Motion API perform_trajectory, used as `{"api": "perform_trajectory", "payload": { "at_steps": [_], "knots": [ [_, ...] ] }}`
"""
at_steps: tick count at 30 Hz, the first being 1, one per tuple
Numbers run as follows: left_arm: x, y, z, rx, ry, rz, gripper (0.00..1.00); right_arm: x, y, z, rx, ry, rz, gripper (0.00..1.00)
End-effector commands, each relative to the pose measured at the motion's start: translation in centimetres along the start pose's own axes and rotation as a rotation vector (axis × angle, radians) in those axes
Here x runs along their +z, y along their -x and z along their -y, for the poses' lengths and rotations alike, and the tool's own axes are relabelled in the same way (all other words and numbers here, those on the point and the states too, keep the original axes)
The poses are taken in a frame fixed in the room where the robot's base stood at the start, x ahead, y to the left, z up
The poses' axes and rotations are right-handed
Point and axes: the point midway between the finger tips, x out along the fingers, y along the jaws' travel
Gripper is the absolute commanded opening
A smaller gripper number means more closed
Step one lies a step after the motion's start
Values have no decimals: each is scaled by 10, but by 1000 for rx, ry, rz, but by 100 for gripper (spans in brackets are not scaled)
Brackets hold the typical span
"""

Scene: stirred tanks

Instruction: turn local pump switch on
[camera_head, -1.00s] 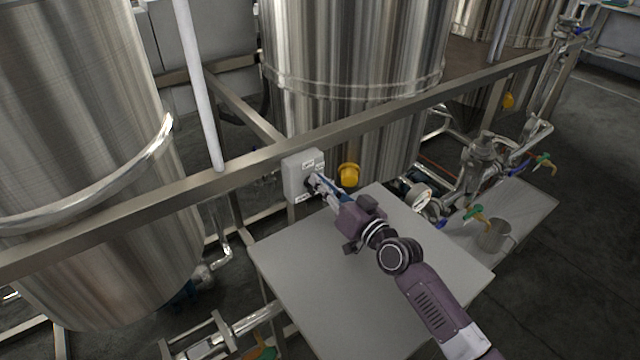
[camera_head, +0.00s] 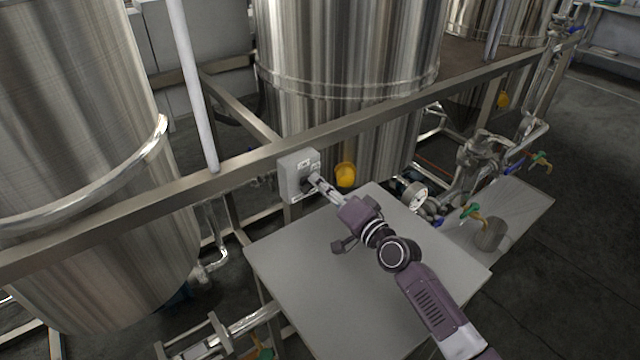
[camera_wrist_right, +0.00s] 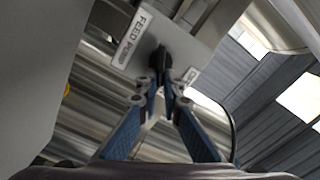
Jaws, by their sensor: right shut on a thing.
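The local pump switch is a grey box (camera_head: 297,176) fixed to the metal rail in front of the middle tank. In the right wrist view the box face (camera_wrist_right: 187,42) carries a label reading "FEED PUMP" and a black rotary knob (camera_wrist_right: 160,62). My right gripper (camera_head: 315,182) reaches the box front from the lower right. In the right wrist view its blue fingers (camera_wrist_right: 160,88) are shut on the knob, which is partly hidden between the tips. My left gripper is not in view.
A flat grey table top (camera_head: 350,275) lies under my right arm. A yellow round part (camera_head: 345,175) is just right of the box. A gauge (camera_head: 414,196), valves and a metal cup (camera_head: 490,234) stand farther right. Large steel tanks (camera_head: 345,70) stand behind the rail.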

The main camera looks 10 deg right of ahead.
Motion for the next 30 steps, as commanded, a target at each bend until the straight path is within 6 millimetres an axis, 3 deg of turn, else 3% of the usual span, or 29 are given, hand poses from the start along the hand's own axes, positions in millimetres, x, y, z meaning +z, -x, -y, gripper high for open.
{"api": "perform_trajectory", "payload": {
  "at_steps": [12,13,17,30],
  "knots": [
    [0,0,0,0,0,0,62,-4,-1,4,-8,-9,-9,0],
    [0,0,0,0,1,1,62,-4,-1,4,-8,-9,-9,8],
    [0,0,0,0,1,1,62,-4,-1,4,-7,-8,-7,23],
    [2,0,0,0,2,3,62,-1,9,0,-1,-7,-2,24]
  ]
}}
